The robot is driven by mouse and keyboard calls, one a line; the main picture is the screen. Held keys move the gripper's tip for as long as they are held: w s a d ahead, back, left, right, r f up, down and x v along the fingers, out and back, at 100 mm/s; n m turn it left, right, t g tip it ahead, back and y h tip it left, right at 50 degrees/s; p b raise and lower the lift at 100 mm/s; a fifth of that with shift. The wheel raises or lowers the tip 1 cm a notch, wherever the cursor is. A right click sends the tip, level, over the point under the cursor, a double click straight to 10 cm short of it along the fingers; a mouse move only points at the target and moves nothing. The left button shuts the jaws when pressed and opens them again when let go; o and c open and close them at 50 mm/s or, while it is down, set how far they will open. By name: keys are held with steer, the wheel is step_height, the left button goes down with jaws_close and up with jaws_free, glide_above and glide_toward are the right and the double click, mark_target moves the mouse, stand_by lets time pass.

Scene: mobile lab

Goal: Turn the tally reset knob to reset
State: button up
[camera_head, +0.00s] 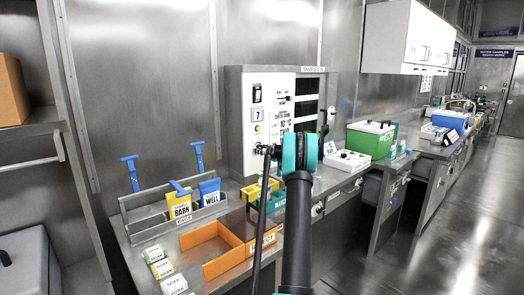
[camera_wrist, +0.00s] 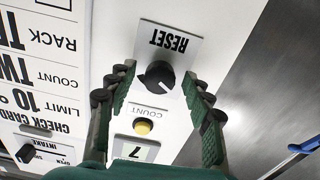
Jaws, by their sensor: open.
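The tally reset knob (camera_wrist: 157,77) is a round black dial on a white panel. In the wrist view it lies between the RESET label (camera_wrist: 169,41) and the COUNT label (camera_wrist: 149,113), both upside down. A pale mark on the knob shows at its lower right, on the COUNT side. My gripper (camera_wrist: 156,78) is open, with one green finger on each side of the knob and visible gaps. I cannot tell how far the fingertips are from the panel. In the head view my gripper (camera_head: 264,150) is at the cabinet's white panel (camera_head: 270,84), and the knob is hard to make out there.
A yellow button (camera_wrist: 143,126) and a 7 display (camera_wrist: 135,150) are near the knob. In the head view, an orange tray (camera_head: 207,257) and a grey rack (camera_head: 133,206) with yellow and blue packs stand left of my arm. A green box (camera_head: 371,139) stands right.

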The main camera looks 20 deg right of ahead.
steer(key=c, duration=1.2)
steer(key=shift+o, duration=0.2)
